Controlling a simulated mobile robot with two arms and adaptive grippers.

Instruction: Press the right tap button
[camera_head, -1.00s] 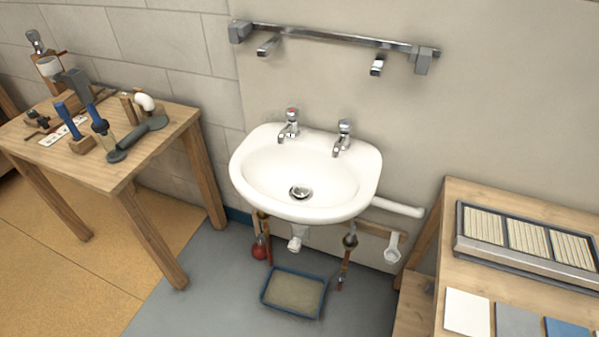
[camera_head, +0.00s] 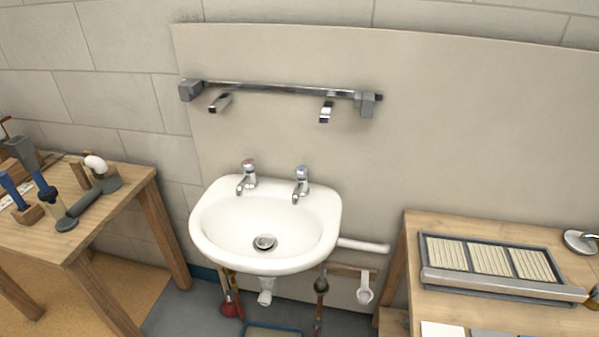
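The white sink (camera_head: 215,235) is fixed to the wall in the middle of the head view. The right tap (camera_head: 301,187) is chrome and stands on the sink's back rim, with a button on its top that looks blue. The left tap (camera_head: 247,178) stands beside it, with a red mark on its top. Neither of my grippers shows in the head view, and nothing touches the taps.
A chrome rail (camera_head: 280,89) with two spouts is on the wall above the sink. A wooden table (camera_head: 130,215) with tools stands at left. Another wooden table (camera_head: 425,222) at right bears a grey tray (camera_head: 500,287). The space before the sink looks clear.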

